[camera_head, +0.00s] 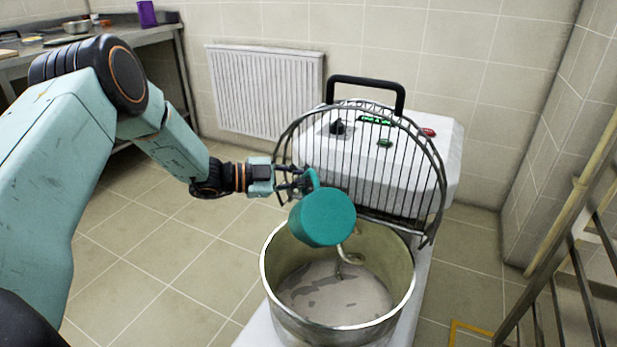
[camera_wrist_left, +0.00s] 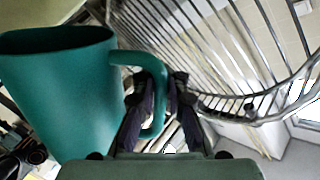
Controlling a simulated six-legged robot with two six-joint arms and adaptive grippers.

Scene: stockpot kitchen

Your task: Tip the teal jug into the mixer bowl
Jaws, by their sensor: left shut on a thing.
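The teal jug (camera_head: 322,217) hangs over the mixer bowl (camera_head: 266,272), tilted with its base facing my head camera. My left gripper (camera_head: 302,181) is shut on the jug's handle, beside the bowl's back rim. In the left wrist view the jug (camera_wrist_left: 62,90) fills the left side, and its handle passes between the fingers of my left gripper (camera_wrist_left: 160,95). The jug's inside is hidden. The bowl holds a patchy greyish layer at its bottom and a metal hook (camera_head: 345,258). My right gripper is not in view.
The mixer's wire guard (camera_head: 400,180) stands raised close behind the jug and gripper. The white mixer body (camera_head: 440,150) with a black handle is behind it. A metal rack (camera_head: 570,280) stands at the right, a counter (camera_head: 160,28) at the back left. Tiled floor lies left of the bowl.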

